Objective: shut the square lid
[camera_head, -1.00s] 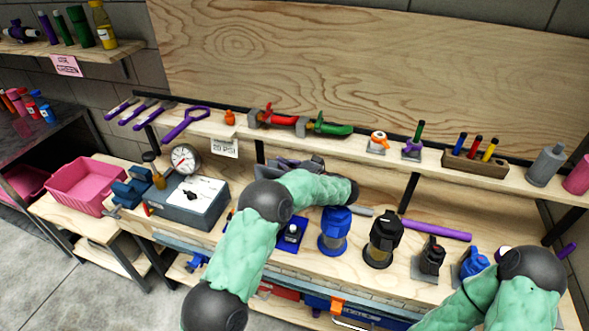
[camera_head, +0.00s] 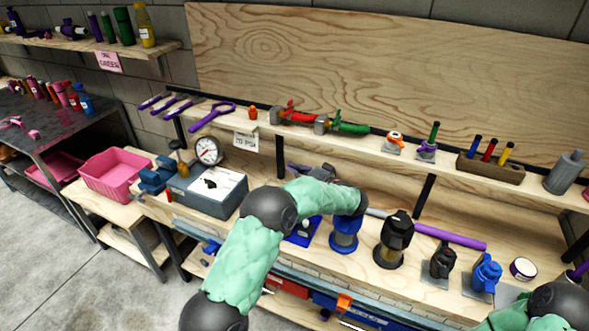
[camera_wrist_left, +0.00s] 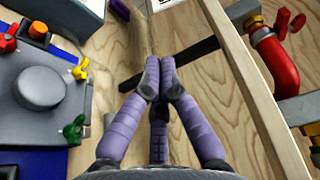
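A grey square plate (camera_wrist_left: 60,112) with a round grey cap (camera_wrist_left: 39,88) shows at the left of the left wrist view, on a blue base. Red, yellow and green wing knobs sit around its edge. It looks like the square lid, but I cannot tell how far it is open. In the head view my left arm covers most of it, and a bit of blue base (camera_head: 302,234) shows. My left gripper (camera_wrist_left: 158,80) has its purple fingers together with nothing between them, right of the plate. It also shows in the head view (camera_head: 297,169). My right gripper is out of view.
A grey box (camera_head: 208,192) with a dial gauge (camera_head: 208,150) stands left of my left arm. Blue (camera_head: 344,232) and black (camera_head: 393,240) filter housings stand to its right. A shelf (camera_head: 360,144) with red and green valves runs behind. A pink bin (camera_head: 115,172) is far left.

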